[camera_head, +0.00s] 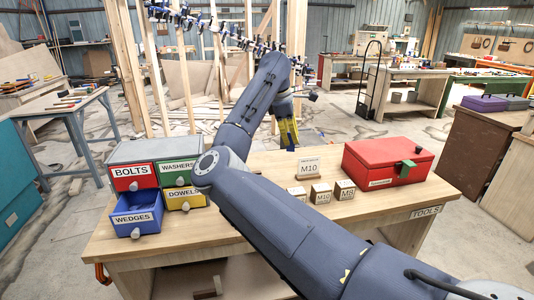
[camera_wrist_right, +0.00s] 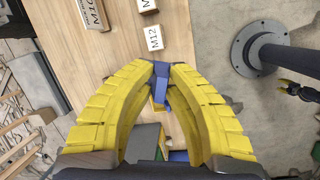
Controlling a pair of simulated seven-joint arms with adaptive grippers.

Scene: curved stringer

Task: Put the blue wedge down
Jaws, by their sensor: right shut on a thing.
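My right gripper (camera_wrist_right: 161,72) has yellow ribbed fingers and is shut on the blue wedge (camera_wrist_right: 161,88). In the wrist view the wedge sits between the fingertips, above the wooden tabletop. In the head view the right gripper (camera_head: 290,146) points down near the table's far edge, and I cannot make out the wedge there. The blue drawer labelled WEDGES (camera_head: 137,216) is pulled open at the lower left of the drawer cabinet (camera_head: 155,150).
Red BOLTS (camera_head: 134,178), green WASHERS (camera_head: 178,171) and yellow DOWELS (camera_head: 185,197) drawers share the cabinet. Small labelled blocks (camera_head: 321,193) and a red toolbox (camera_head: 388,161) stand on the table's right half. My right arm crosses above the table's middle.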

